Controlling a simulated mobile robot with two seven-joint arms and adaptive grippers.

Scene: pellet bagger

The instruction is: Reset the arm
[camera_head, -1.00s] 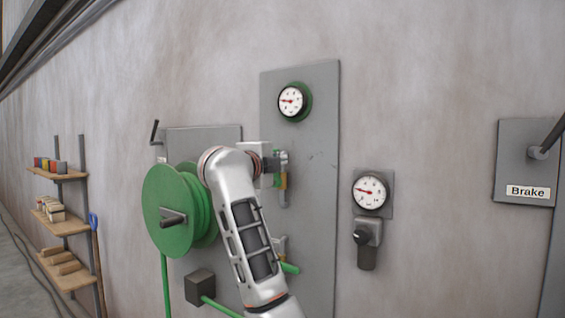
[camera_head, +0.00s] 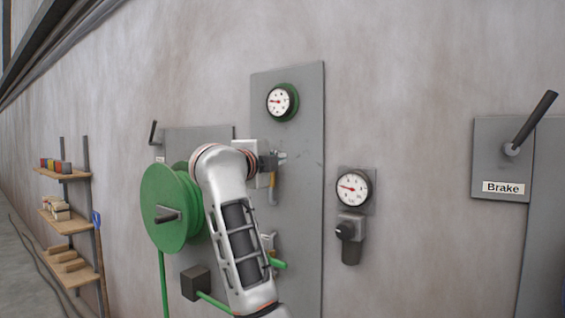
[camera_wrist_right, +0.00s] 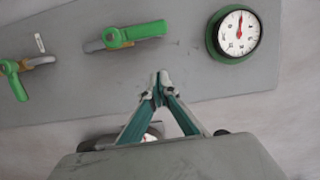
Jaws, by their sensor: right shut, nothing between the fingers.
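My right arm reaches up from the bottom of the head view in front of the grey panel (camera_head: 300,200). My right gripper (camera_head: 281,157) is partly hidden behind its wrist there. In the right wrist view the right gripper (camera_wrist_right: 162,78) is shut, its fingertips together and empty, in front of the panel. A valve with a green handle (camera_wrist_right: 135,33) is above and left of the fingertips, apart from them. A second green-handled valve (camera_wrist_right: 14,80) is at the left edge. A green-rimmed gauge (camera_wrist_right: 238,34) is at upper right. My left gripper is not in view.
A green hose reel (camera_head: 165,208) stands left of my arm. A second gauge (camera_head: 352,188) with a black knob (camera_head: 346,231) is on the wall to the right. A lever (camera_head: 532,120) rises above the Brake label (camera_head: 503,187). Shelves (camera_head: 66,225) stand at far left.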

